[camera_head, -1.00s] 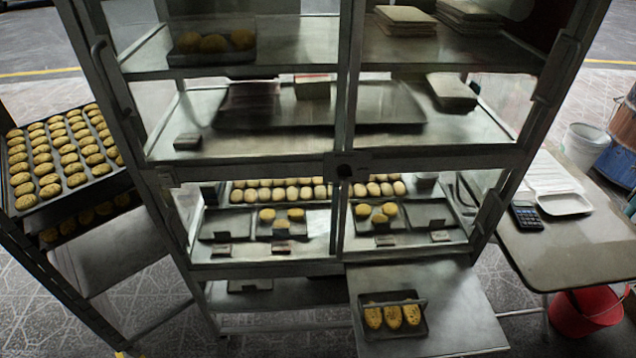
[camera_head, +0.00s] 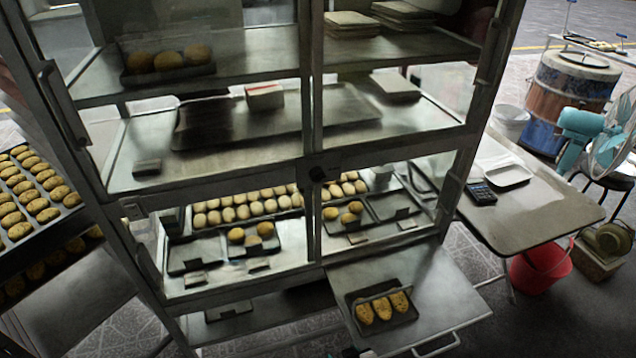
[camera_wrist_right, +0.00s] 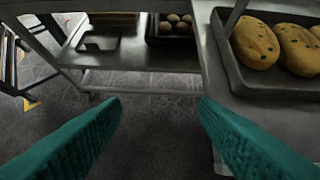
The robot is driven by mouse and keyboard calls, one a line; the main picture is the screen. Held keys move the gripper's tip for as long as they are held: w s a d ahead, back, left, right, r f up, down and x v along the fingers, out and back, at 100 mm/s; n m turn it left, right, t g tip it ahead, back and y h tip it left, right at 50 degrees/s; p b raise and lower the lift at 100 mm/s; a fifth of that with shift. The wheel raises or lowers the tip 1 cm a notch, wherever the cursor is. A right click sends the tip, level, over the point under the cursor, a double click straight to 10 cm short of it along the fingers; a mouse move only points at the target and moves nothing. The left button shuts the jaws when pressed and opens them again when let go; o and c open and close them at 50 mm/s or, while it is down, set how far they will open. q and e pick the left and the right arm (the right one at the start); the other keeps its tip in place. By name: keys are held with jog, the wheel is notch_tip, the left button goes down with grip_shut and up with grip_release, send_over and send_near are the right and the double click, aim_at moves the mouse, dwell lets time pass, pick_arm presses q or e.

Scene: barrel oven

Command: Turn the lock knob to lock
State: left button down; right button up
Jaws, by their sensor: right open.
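The lock knob (camera_head: 317,173) is a small dark round piece on the middle of the metal cabinet's front frame, where the upper glass doors meet the shelf rail. The glass-fronted cabinet (camera_head: 303,60) stands straight ahead in the head view. My right gripper (camera_wrist_right: 160,115) shows in the right wrist view as two green fingers, open with nothing between them. It faces the lower part of the cabinet, beside a tray of buns, and the knob is not in that view. My left gripper is not in view.
A pulled-out metal shelf (camera_head: 440,290) juts from the cabinet's lower right with a tray of long buns (camera_head: 383,308). A bun rack (camera_head: 75,215) stands at left. A side table (camera_head: 545,205) stands at right, above a red bucket (camera_head: 540,268).

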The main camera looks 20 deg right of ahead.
jog(key=w+r+m+t+b, duration=0.1)
jog(key=w+r+t, duration=0.1)
jog(key=w+r, duration=0.45)
jog(key=w+r+t, duration=0.2)
jog(key=w+r, duration=0.2)
jog(key=r, duration=0.6)
jog(key=m+t+h+b, duration=0.2)
jog(key=m+t, duration=0.1)
jog(key=t, duration=0.2)
send_near(319, 180)
jog(key=w, duration=0.3)
jog(key=w+p, duration=0.1)
jog(key=w, duration=0.2)
jog(key=w+p, duration=0.1)
jog(key=w, duration=0.2)
jog(key=shift+w+d+f, duration=0.1)
jog(key=shift+w+d, duration=0.1)
jog(key=shift+d, duration=0.2)
jog(key=c, duration=0.9)
